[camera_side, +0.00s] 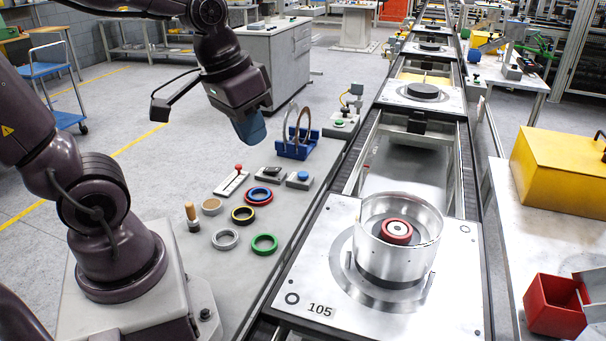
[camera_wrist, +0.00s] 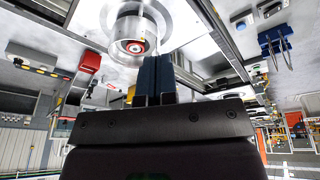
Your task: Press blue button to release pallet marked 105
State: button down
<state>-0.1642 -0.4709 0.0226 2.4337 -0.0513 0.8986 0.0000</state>
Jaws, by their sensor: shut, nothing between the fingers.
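The blue button (camera_side: 303,175) sits on a small grey box on the grey table beside the conveyor. The pallet marked 105 (camera_side: 300,285) is on the conveyor at the front. It carries a metal cylinder (camera_side: 415,230) with a red-and-white core inside. My gripper (camera_side: 252,140) is shut and empty, its blue fingers pointing down. It hangs above the table, up and to the left of the blue button in the side view, not touching it. In the wrist view my gripper (camera_wrist: 155,60) shows its fingers together, with the cylinder (camera_wrist: 133,30) beyond them. I cannot make out the button there.
A red lever switch (camera_side: 238,169) and a dark switch box (camera_side: 270,173) stand left of the button. Several coloured rings lie in front. A blue rack (camera_side: 296,150) with upright rings is behind it, and a green button (camera_side: 339,122) farther back. A wooden-handled tool (camera_side: 192,216) stands left.

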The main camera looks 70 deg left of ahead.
jog(key=w+a+f+n+h, duration=0.3)
jog(key=w+a+f+n, duration=0.5)
jog(key=w+a+n, duration=0.15)
jog(key=n+t+y, duration=0.2)
jog(key=n+t, duration=0.4)
jog(key=n, duration=0.7)
send_over(303, 174)
notch_tip(303, 174, down, 9)
jog(key=shift+f, duration=0.1)
jog(key=shift+d, duration=0.1)
jog(key=shift+s+f, duration=0.1)
jog(key=shift+f, duration=4.3)
jog(key=shift+f, duration=0.1)
jog(key=shift+f, duration=0.3)
